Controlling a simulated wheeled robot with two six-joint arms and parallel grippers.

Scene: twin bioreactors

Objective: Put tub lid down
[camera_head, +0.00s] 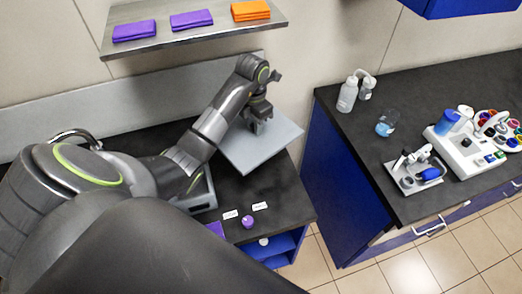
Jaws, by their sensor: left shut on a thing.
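The tub lid (266,148) is a flat, light grey square panel above the back right part of the dark counter. My left gripper (259,117) is shut on it from above, at its middle. The lid looks slightly tilted, and I cannot tell whether it touches the counter. A grey tub (206,198) stands on the counter to the lower left of the lid, mostly hidden by my left arm. My right gripper is not in view.
A small purple object (248,222) and two white labels (260,207) lie near the counter's front edge (290,215). A shelf (190,30) with folded cloths hangs above. A gap separates this counter from the right-hand bench (350,125), which holds bottles and instruments.

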